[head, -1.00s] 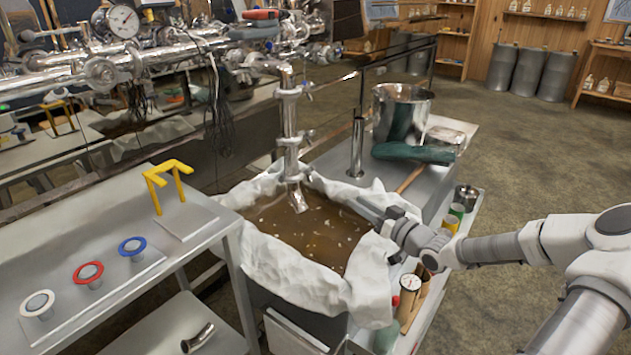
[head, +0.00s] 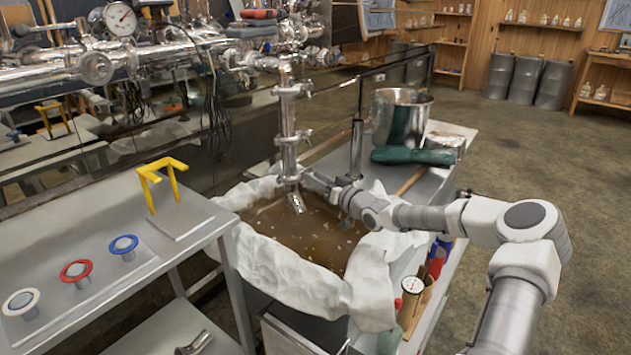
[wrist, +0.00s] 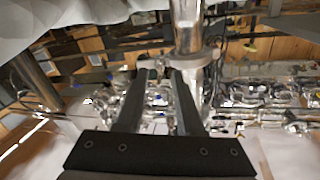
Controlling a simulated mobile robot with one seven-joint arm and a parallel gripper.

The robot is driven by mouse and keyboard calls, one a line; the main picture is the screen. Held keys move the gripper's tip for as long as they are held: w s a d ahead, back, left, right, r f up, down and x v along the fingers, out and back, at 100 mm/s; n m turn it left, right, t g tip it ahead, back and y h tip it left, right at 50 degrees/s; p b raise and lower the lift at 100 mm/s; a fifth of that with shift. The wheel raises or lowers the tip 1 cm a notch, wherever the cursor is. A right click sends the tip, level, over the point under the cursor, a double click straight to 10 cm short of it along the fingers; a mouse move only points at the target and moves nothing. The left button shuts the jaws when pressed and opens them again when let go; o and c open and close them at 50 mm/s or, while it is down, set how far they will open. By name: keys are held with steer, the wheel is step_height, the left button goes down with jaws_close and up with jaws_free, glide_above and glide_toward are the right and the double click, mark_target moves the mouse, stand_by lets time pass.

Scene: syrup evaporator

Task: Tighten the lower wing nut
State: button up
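The vertical steel pipe (head: 289,112) hangs over the basin and carries an upper clamp (head: 290,91) and a lower clamp (head: 291,139). The lower wing nut (head: 308,133) is a small metal piece on the right side of the lower clamp. My gripper (head: 308,178) is right of the pipe's lower end, below that wing nut in the picture. In the wrist view my gripper (wrist: 161,74) has its two dark fingers apart, with background showing between them. A pipe with a clamp ring (wrist: 192,60) is just beyond the fingertips; I cannot make out a wing nut there.
The basin of brown liquid (head: 310,235), edged with white cloth (head: 290,270), lies below my gripper. A thin upright post (head: 357,145), a steel pot (head: 402,118) and a green roll (head: 413,156) stand behind it. A table with a yellow stand (head: 160,180) is at left.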

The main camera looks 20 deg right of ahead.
steer(key=shift+w, duration=0.25)
jaws_close()
